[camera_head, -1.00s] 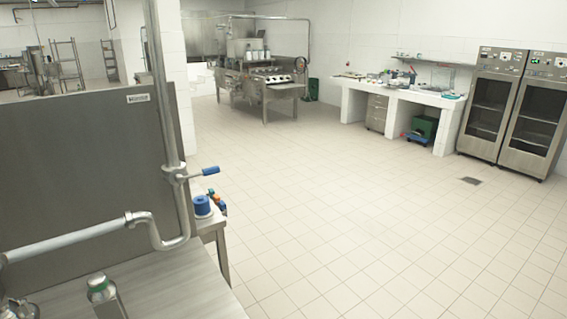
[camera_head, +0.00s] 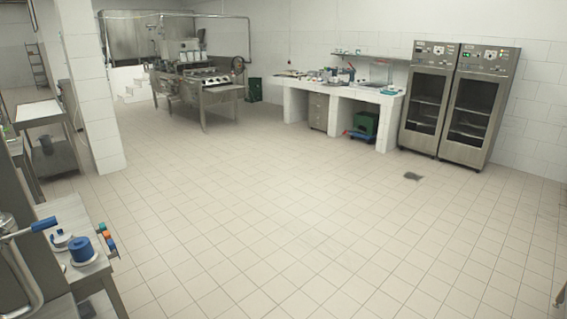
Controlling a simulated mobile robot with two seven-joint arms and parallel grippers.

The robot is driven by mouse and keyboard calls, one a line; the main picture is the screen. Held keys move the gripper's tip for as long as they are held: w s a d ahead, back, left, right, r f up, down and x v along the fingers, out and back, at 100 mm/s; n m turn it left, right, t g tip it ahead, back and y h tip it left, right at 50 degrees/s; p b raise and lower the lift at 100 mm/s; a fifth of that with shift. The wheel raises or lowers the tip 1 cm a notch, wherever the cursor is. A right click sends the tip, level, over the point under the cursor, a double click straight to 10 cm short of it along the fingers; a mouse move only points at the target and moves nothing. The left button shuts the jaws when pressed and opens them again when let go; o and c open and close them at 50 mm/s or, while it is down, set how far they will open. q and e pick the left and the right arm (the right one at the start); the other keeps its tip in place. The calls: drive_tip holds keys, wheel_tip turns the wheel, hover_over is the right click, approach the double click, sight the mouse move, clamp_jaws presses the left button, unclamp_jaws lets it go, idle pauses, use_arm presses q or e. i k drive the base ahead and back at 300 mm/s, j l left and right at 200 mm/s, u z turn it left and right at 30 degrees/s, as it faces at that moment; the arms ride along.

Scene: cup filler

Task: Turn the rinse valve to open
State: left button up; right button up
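A lever valve with a blue handle (camera_head: 44,224) sits on a bent metal pipe (camera_head: 22,272) at the lower left edge. I take it for the rinse valve, but no label is readable. The handle points to the right and slightly up. The pipe and valve body are partly cut off by the picture edge. Neither of my grippers can be made out in this view, and nothing is seen touching the handle.
A steel table (camera_head: 72,210) by the valve holds blue-and-white containers (camera_head: 83,250) and small coloured knobs (camera_head: 106,237). A white pillar (camera_head: 92,100) stands behind. A steel machine (camera_head: 200,85), a white counter (camera_head: 345,105) and two cabinets (camera_head: 455,105) line the back. The tiled floor (camera_head: 290,210) is wide and clear.

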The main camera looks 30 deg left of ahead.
sight(40, 226)
drive_tip(key=i+u, duration=0.25)
drive_tip(key=i, duration=0.2)
drive_tip(key=i+l+u, duration=0.25)
drive_tip(key=i, duration=0.15)
drive_tip(key=i+l+u, duration=0.25)
drive_tip(key=i, duration=0.2)
drive_tip(key=i+u, duration=0.2)
drive_tip(key=u, duration=0.3)
drive_tip(key=i+l+u, duration=0.1)
drive_tip(key=u, duration=0.35)
drive_tip(key=i+l+u, duration=0.2)
drive_tip(key=u, duration=0.3)
drive_tip(key=i+l+u, duration=0.15)
drive_tip(key=u, duration=0.35)
drive_tip(key=i+l+u, duration=0.1)
drive_tip(key=l+u, duration=0.5)
drive_tip(key=u, duration=0.35)
